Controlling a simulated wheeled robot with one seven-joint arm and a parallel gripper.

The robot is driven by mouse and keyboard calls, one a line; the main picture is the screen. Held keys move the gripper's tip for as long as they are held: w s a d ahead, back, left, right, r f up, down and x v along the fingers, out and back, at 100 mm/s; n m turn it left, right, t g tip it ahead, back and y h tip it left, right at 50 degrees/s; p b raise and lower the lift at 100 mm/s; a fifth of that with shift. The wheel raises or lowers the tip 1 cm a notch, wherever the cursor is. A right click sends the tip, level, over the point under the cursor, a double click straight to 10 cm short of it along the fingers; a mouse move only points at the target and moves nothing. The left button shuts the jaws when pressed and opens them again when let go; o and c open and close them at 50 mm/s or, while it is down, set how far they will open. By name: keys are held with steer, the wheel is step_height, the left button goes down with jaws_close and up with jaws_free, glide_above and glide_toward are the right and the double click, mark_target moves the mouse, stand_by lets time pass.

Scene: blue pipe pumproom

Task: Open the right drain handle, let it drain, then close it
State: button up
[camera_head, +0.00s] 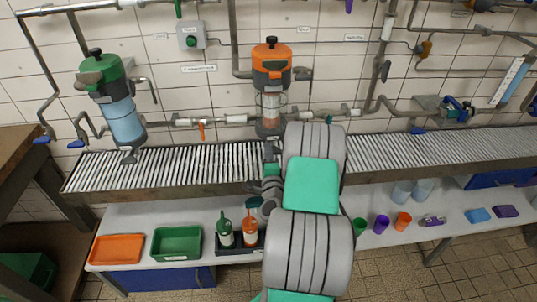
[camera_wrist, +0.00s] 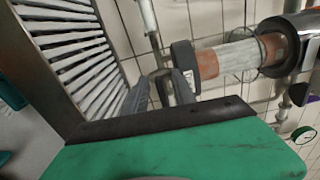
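The right filter unit (camera_head: 272,68) has an orange top and a clear cylinder with orange-brown contents. It hangs on the wall above the grated trough (camera_head: 175,165). In the wrist view its clear cylinder (camera_wrist: 228,59) lies sideways, with a dark end cap (camera_wrist: 184,60) close to my fingers. My gripper (camera_wrist: 160,86) is just below this cap, over the trough. Its two grey fingers stand apart, with a small dark part seen between them. I cannot tell whether they touch it. The drain handle is not clearly visible; my arm and fingers hide much of that area.
The left filter unit (camera_head: 118,105) has a green top and blue contents. A lower shelf holds an orange tray (camera_head: 117,249), a green tray (camera_head: 177,243), bottles and several cups.

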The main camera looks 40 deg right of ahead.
steer(key=b+v, duration=0.4)
steer(key=v, duration=0.4)
steer(key=shift+b, duration=0.35)
steer(key=shift+w, duration=0.1)
